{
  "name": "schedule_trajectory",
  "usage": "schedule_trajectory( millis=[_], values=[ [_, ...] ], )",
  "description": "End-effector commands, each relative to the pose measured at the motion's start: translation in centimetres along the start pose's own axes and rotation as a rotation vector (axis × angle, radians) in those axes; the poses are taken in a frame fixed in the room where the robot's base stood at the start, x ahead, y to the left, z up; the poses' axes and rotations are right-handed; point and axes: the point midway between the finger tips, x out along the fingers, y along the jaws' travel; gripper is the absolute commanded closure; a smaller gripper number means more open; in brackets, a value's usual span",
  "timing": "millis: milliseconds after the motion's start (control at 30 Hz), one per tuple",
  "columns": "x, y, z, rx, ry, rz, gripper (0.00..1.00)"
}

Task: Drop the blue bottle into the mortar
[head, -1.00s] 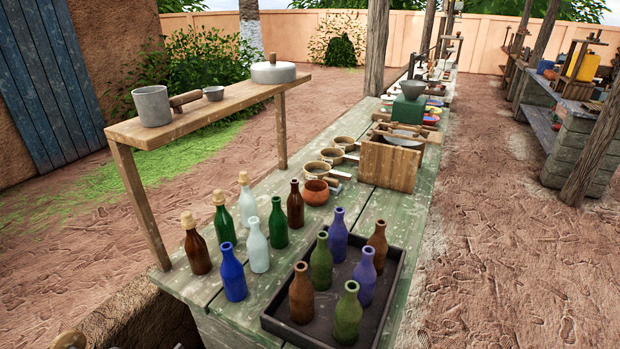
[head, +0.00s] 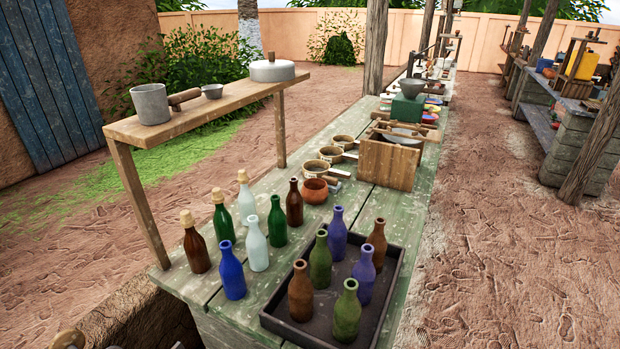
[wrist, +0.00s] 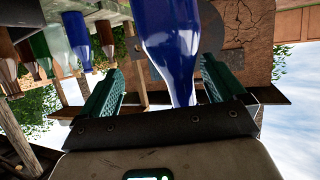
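In the head view a deep blue bottle (head: 232,273) stands upright on the green bench, beside a pale bottle. In the wrist view, which is upside down, a large blue bottle (wrist: 172,40) is close to the camera, its neck between the teal fingers of my gripper (wrist: 162,70). The fingers are apart, with clear space left of the bottle. A smaller blue bottle (wrist: 75,38) shows farther off in the row. My gripper is outside the head view. No mortar is certain; candidates are a grey cylindrical vessel (head: 151,104) on the shelf and a grey bowl (head: 412,87).
Brown, green and pale bottles stand near the bench's blue one. A dark tray (head: 377,318) holds several brown, green and violet bottles. The wooden shelf (head: 225,116) rises above the bench's left edge. Small pans, an orange pot (head: 314,190) and a wooden box (head: 387,166) stand farther back.

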Motion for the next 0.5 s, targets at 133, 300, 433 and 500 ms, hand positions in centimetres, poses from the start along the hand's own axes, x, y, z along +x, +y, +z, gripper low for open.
schedule_trajectory(
  millis=[133, 300, 433, 500],
  values=[
    [-3.1, 0.0, 0.1, 0.002, 0.001, -0.001, 0.03],
    [-5.7, 0.0, 0.1, 0.001, 0.002, -0.001, 0.03],
    [-6.9, 0.0, 0.1, 0.001, 0.000, -0.001, 0.03],
    [-7.2, 0.0, 0.0, 0.000, 0.001, -0.001, 0.03]
  ],
)
